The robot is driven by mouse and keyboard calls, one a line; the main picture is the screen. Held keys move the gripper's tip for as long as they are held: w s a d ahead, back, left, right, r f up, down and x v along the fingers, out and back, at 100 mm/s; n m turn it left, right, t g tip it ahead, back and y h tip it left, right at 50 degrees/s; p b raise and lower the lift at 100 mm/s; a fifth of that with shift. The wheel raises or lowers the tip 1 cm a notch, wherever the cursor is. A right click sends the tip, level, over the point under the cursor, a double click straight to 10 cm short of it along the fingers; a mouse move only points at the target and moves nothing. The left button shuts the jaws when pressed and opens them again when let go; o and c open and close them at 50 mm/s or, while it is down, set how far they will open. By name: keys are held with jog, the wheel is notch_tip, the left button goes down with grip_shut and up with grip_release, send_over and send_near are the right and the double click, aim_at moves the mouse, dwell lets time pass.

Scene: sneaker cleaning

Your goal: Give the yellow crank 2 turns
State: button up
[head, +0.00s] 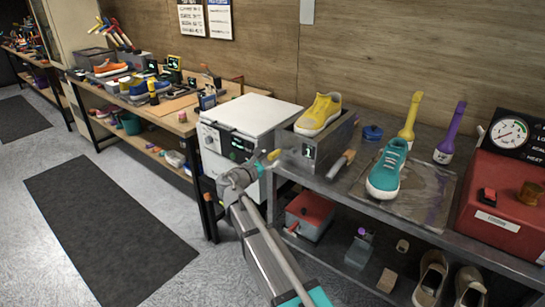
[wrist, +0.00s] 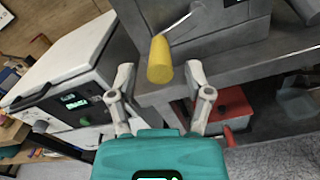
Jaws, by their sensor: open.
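The yellow crank handle (wrist: 160,60) shows in the wrist view, on a thin metal rod that runs up to a grey metal box. My gripper (wrist: 159,73) is open, with one finger to each side of the handle's lower end. In the head view the yellow crank handle (head: 273,155) is small, close in front of my gripper (head: 262,163). The grey box (head: 342,136) stands on the metal bench, with a yellow sneaker (head: 318,113) on top and a small green display (head: 308,152) on its front.
A white machine (head: 245,122) stands just left of the box. A teal sneaker (head: 387,168), a wooden-handled tool (head: 341,164) and a red gauge unit (head: 505,195) are on the metal bench (head: 440,240). A red-lidded box (head: 310,212) sits on the shelf below.

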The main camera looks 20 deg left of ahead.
jog(key=shift+x, duration=1.15)
grip_shut()
